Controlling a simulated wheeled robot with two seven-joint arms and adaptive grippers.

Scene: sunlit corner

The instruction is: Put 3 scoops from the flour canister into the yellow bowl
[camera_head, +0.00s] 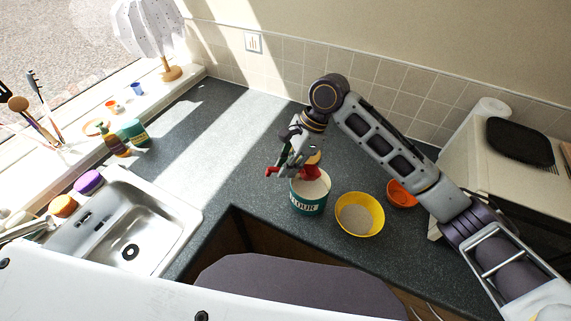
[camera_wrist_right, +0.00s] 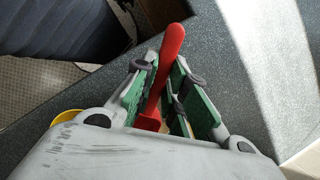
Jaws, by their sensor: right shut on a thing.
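The flour canister (camera_head: 307,206), green with a FLOUR label and pale flour at its open top, stands on the worktop. My right gripper (camera_head: 287,164) is shut on the handle of a red scoop (camera_head: 311,172). The scoop's head is at or just above the canister mouth; whether it holds flour is hidden. In the right wrist view the red scoop (camera_wrist_right: 169,56) runs between the green finger pads. The yellow bowl (camera_head: 375,204) sits just right of the canister with pale flour in it; its edge also shows in the wrist view (camera_wrist_right: 66,116). My left gripper is out of view.
An orange bowl (camera_head: 401,198) stands right of the yellow bowl, near a cream appliance (camera_head: 477,158) with a black tray on top. A sink (camera_head: 135,235) is at the left, with bottles and pots by the window. The worktop behind the canister is clear.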

